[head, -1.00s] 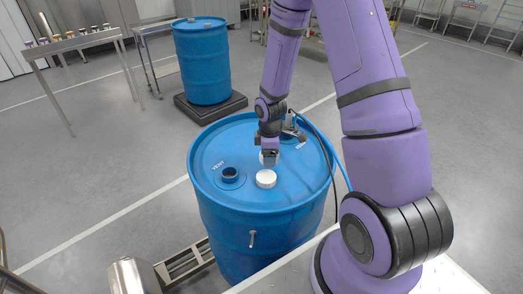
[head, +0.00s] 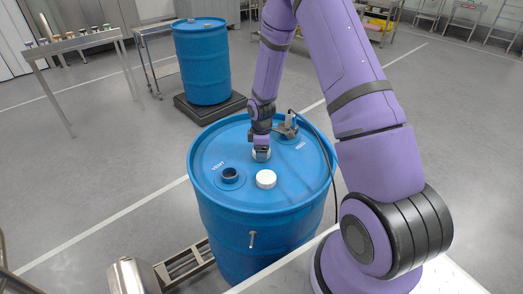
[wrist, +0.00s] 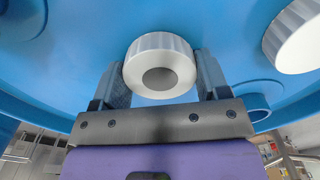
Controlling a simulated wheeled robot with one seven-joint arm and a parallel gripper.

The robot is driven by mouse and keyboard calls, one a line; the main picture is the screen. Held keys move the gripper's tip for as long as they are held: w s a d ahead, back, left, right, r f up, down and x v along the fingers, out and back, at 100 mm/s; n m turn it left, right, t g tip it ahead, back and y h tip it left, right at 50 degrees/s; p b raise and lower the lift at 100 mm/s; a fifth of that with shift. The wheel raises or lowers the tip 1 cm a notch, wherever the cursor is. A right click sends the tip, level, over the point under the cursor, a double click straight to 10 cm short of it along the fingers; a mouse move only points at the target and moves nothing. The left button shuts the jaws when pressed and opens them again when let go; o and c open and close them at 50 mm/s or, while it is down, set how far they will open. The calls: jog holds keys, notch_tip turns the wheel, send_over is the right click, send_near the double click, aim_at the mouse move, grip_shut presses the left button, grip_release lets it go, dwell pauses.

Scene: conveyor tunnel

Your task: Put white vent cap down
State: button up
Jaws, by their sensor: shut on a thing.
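My gripper (head: 261,152) is over the top of the near blue drum (head: 262,222), right of the open vent port (head: 230,175) and just behind a white cap (head: 266,179) lying on the lid. In the wrist view, my gripper (wrist: 163,84) is shut on a ribbed white cap (wrist: 160,50) with a grey round centre. I cannot tell whether the held cap touches the lid. The other white cap shows at upper right in the wrist view (wrist: 296,36). The two caps look alike, so I cannot tell which is the vent cap.
A metal fitting (head: 288,125) with a dark hose stands at the drum's second port, behind and right of my gripper. A second blue drum (head: 203,62) stands on a dark pallet at the back. A narrow bench (head: 70,43) with small caps stands at left.

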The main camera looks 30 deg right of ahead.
jog(key=shift+f, duration=0.1)
jog(key=o, duration=1.1)
jog(key=s+a+r+m+t, duration=0.1)
jog(key=s+r+m, duration=0.1)
jog(key=r, duration=1.1)
jog(key=s+a+r+m, duration=0.1)
jog(key=s+r, duration=0.2)
jog(key=r, duration=0.9)
jog(key=s+a+r+m+t, duration=0.1)
jog(key=s+a+r+m, duration=0.1)
jog(key=s+r, duration=0.4)
jog(key=s+a+r+m+t, duration=0.1)
jog(key=s+r+m, duration=0.3)
jog(key=s, duration=0.7)
jog(key=s+a+r+m+t, duration=0.2)
jog(key=s+a+r, duration=0.1)
jog(key=s+r, duration=0.5)
jog(key=shift+s+m, duration=0.25)
jog(key=shift+m, duration=0.15)
